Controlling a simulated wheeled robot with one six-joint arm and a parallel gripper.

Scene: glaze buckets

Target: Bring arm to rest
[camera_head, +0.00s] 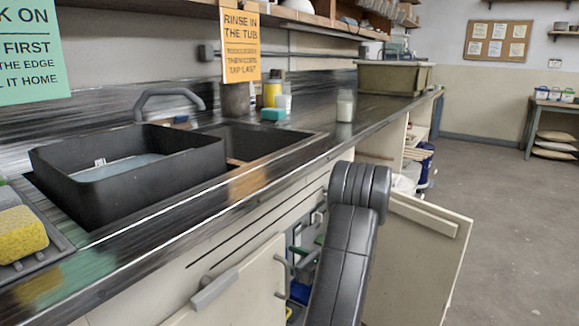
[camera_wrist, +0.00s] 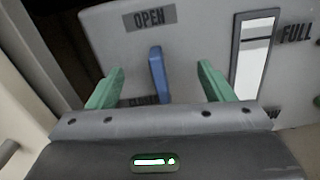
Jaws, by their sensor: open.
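My gripper (camera_wrist: 160,85) shows in the wrist view with two green fingers spread wide apart. A blue lever (camera_wrist: 157,72) stands nearly upright between them, with a gap on each side, so nothing is gripped. The lever is in front of a grey panel (camera_wrist: 200,38), below an OPEN label (camera_wrist: 150,18); a lower label is mostly hidden behind it. In the head view, my dark arm (camera_head: 345,250) reaches down towards the open cupboard under the counter, and my gripper cannot be made out there.
Two open cupboard doors, left (camera_head: 240,290) and right (camera_head: 415,255), flank my arm. The counter edge (camera_head: 230,185) runs close above. A black tub (camera_head: 130,180) sits at the sink. A white gauge (camera_wrist: 252,60) is on the panel. Floor at right (camera_head: 520,220) is clear.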

